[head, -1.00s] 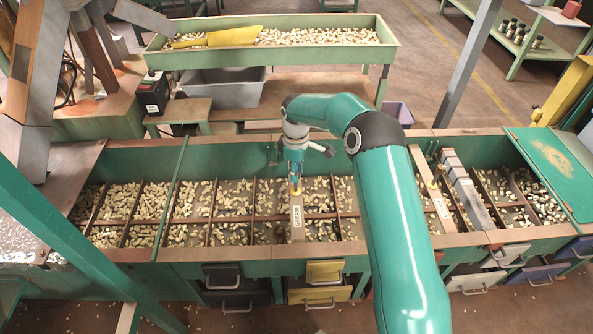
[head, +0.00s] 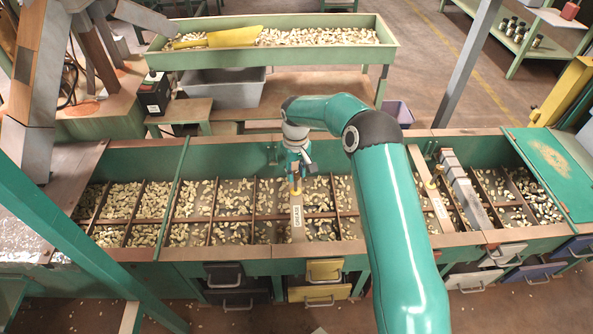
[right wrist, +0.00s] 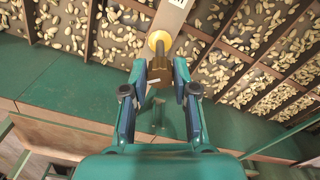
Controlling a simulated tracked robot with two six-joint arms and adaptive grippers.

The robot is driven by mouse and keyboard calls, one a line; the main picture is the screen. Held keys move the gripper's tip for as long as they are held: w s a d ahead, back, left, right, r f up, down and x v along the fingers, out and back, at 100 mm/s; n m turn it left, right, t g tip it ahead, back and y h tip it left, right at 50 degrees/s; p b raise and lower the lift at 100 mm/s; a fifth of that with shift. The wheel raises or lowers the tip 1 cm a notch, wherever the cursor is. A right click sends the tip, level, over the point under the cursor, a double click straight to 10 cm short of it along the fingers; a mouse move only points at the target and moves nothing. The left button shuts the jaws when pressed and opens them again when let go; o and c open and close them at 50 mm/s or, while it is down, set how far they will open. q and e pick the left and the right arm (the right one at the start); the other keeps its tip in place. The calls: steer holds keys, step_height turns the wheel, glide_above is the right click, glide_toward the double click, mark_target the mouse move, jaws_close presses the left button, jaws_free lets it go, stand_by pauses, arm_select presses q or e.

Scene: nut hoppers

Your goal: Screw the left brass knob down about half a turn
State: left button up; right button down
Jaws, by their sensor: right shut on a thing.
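The left brass knob (head: 296,191) stands on a pale labelled strip (head: 297,221) that crosses the hopper compartments. My right gripper (head: 295,178) reaches down over it from above and is shut on its upper part. In the right wrist view, the fingers (right wrist: 160,80) close on a brown piece above the knob's round yellow base (right wrist: 159,40). The fingers hide part of the knob. A second brass knob (head: 431,185) stands on another labelled strip to the right, apart from my gripper. My left gripper is not in view.
The green hopper bench (head: 225,160) has dividers and many nuts around the knob. A grey block row (head: 462,180) stands beside the right knob. Drawers (head: 325,270) sit along the front. A raised green trough (head: 270,55) of nuts stands behind.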

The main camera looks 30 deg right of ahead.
mark_target(296, 173)
steer(key=m, duration=0.3)
steer(key=shift+m, duration=2.4)
steer(key=c, duration=0.9)
jaws_free()
step_height(296, 173, up, 12)
